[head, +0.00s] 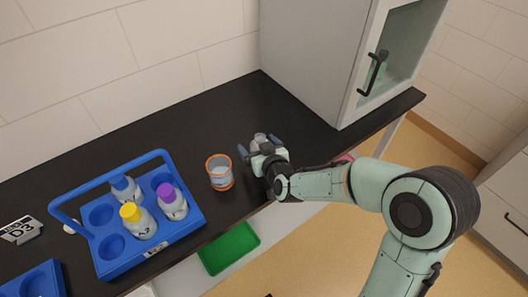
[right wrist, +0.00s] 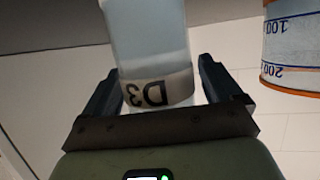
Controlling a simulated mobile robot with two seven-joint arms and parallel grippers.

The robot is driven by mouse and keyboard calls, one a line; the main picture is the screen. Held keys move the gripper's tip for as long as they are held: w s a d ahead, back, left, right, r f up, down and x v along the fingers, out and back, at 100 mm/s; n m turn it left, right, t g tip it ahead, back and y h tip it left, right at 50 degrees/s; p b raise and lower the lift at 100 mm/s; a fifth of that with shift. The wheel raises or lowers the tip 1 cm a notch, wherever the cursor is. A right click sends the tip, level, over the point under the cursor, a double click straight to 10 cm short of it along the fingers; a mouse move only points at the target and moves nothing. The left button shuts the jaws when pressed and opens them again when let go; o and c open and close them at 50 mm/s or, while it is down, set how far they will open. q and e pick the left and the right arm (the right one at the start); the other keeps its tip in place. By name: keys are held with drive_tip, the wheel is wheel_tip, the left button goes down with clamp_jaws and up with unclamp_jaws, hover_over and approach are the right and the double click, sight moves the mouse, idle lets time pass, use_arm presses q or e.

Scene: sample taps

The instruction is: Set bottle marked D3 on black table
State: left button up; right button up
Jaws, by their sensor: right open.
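The bottle marked D3 (right wrist: 155,60) is between the two fingers of my right gripper (right wrist: 172,88) in the right wrist view, with its label upside down in the picture. The fingers are open, one on each side of it. In the head view the right gripper (head: 262,149) is over the black table (head: 205,125), and a grey part of the bottle (head: 259,141) shows between its fingers. The rest of the bottle is hidden by the gripper. The bottle looks to stand on the table near the tall cabinet. My left gripper is not in view.
An orange-rimmed beaker (head: 220,173) stands just left of the gripper. A blue carrier (head: 185,225) holds bottles with yellow, purple and blue caps. A small D3 sign (head: 20,230) and another blue rack (head: 38,283) are at left. A white cabinet (head: 310,55) stands behind right.

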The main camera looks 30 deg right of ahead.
drive_tip(key=b+v, duration=0.2)
drive_tip(key=v, duration=1)
idle(0.3)
